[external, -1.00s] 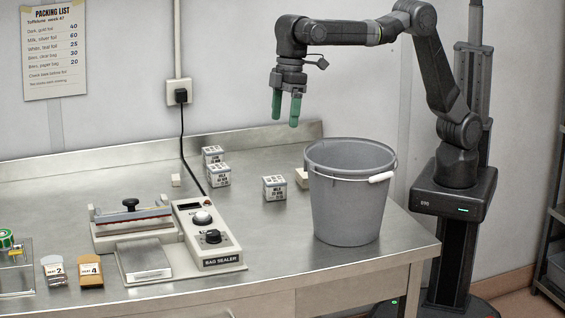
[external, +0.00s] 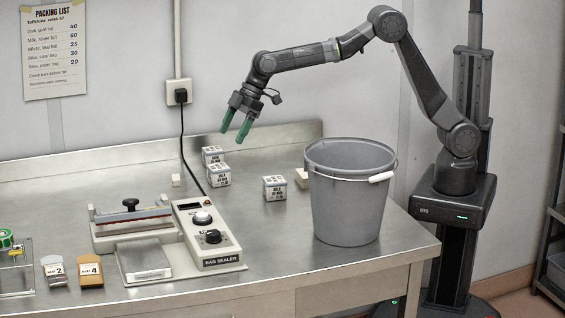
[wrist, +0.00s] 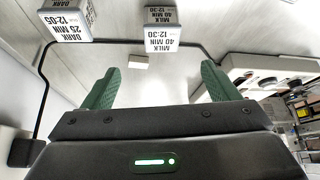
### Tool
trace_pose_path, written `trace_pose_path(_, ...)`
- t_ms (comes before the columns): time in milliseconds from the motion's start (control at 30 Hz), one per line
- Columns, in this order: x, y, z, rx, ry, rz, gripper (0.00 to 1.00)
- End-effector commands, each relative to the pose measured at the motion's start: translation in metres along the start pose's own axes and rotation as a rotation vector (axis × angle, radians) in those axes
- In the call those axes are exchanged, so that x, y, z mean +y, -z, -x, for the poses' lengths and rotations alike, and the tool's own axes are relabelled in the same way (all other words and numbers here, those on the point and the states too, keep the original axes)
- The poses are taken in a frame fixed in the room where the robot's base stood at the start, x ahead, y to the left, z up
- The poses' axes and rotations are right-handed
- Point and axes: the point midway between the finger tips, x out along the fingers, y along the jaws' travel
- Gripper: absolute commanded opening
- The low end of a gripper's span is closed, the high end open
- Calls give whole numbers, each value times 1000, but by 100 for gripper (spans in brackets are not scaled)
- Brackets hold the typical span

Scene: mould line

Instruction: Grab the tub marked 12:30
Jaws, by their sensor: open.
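The tub marked 12:30 is a small pale tub with a divided top. In the wrist view it (wrist: 159,38) reads MILK, 40 MIN, 12:30, upside down, beyond and between my fingertips. In the external view it appears to be the front tub (external: 219,178) of the left pair. A tub reading DARK, 25 MIN, 12:05 (wrist: 66,22) stands beside it, seen behind it in the external view (external: 211,154). My gripper (external: 232,137) is open and empty, tilted, above and slightly right of this pair. Its green fingers also show in the wrist view (wrist: 160,70).
A third tub (external: 274,189), its time unreadable, stands to the right, near a pale block (external: 302,178). The grey bucket (external: 343,210) is at the right. A bag sealer (external: 205,232) stands in front of the tubs.

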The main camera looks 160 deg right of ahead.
Motion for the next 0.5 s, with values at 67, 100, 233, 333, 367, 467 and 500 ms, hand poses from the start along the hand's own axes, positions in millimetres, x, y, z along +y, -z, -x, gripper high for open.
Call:
trace_pose_path(67, -1, -1, -12, -2, 1, 0, 82)
trace_pose_path(100, -1, -1, -18, -3, 2, 1, 82)
trace_pose_path(233, -1, -1, -45, -5, 2, 0, 82)
trace_pose_path(333, -1, -1, -62, -3, 2, 0, 82)
trace_pose_path(367, -1, 0, -66, -3, 1, 0, 82)
trace_pose_path(467, -1, -1, -78, -2, 1, 0, 82)
trace_pose_path(500, -1, -1, -80, -2, 1, 0, 82)
